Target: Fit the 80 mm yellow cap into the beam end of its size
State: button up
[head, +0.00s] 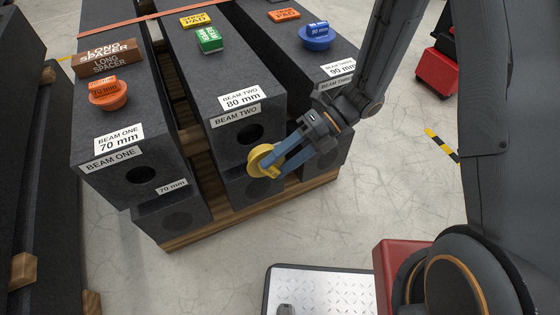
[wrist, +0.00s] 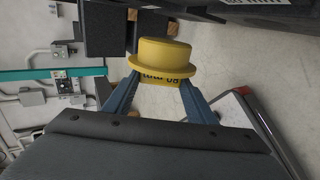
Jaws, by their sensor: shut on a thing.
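The yellow cap (head: 264,160) is held by its labelled grip between the two blue fingers of my gripper (head: 280,160). In the wrist view the cap (wrist: 164,58) shows its flange and round plug pointing away from my gripper (wrist: 160,90). In the head view the cap is in front of beam two's end face, below and right of its dark round hole (head: 249,134). Beam two (head: 222,75) is labelled 80 mm. I cannot tell the exact gap between cap and face.
Beam one (head: 115,160), labelled 70 mm, has an open hole and an orange cap (head: 108,93) on top. Beam three (head: 290,60), labelled 90 mm, carries a blue cap (head: 317,37). More beams lie below on wooden bearers. A red-sided cart (head: 395,262) stands in front.

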aim_at(270, 147)
jog(key=shift+r, duration=0.1)
jog(key=shift+w+a, duration=0.45)
jog(key=shift+w, duration=0.35)
jog(key=shift+w+a, duration=0.5)
jog(key=shift+w, duration=0.3)
jog(key=shift+w+a, duration=0.45)
jog(key=shift+w, duration=0.35)
jog(key=shift+w+a+b, duration=0.2)
jog(key=shift+w+a, duration=0.25)
jog(key=shift+w, duration=0.3)
jog(key=shift+w+a+b, duration=0.15)
jog(key=shift+w+a, duration=0.3)
jog(key=shift+w, duration=0.3)
dwell(0.3)
jog(key=shift+w+a+r, duration=0.2)
jog(key=shift+w+a, duration=0.2)
jog(key=shift+w, duration=0.15)
dwell(0.5)
jog(key=shift+s, duration=0.2)
jog(key=shift+s+d+f, duration=0.1)
jog(key=shift+s+d, duration=0.05)
jog(key=shift+d, duration=0.05)
jog(key=shift+d+f+p, duration=0.1)
jog(key=shift+d+p, duration=0.05)
jog(key=shift+p, duration=0.35)
dwell(1.0)
